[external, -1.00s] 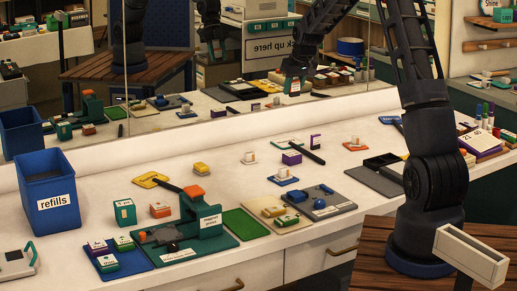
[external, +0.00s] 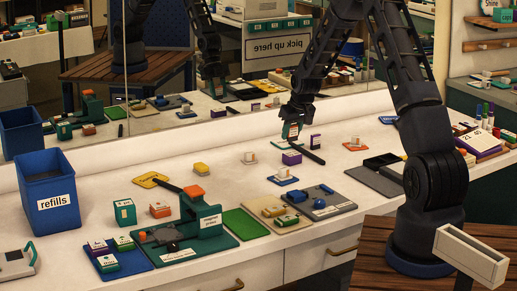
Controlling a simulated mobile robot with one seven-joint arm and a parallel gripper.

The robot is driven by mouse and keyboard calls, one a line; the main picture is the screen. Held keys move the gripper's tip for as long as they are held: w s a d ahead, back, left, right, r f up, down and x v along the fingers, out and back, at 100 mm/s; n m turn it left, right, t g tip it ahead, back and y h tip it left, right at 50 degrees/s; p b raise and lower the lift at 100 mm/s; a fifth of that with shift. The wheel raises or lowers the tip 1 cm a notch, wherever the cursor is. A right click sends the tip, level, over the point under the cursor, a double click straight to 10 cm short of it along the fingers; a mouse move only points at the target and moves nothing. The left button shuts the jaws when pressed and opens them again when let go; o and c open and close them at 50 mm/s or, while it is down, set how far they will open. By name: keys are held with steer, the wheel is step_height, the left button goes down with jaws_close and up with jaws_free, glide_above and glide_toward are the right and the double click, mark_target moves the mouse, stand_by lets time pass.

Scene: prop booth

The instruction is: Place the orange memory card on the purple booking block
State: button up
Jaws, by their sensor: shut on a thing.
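The purple booking block (external: 292,159), low with a pale top, lies on the counter just below my gripper in the picture. I see a gap between the fingertips and the block, but cannot tell its exact size.
A purple upright item (external: 315,141) and a dark bar lie close to the right of the block. A grey tray (external: 322,203), a green stand (external: 205,220) and a blue bin (external: 50,195) stand further off. A mirror backs the counter.

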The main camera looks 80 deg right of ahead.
mark_target(293, 137)
steer(key=shift+f, duration=2.1)
steer(key=shift+f, duration=0.15)
steer(key=o, duration=1)
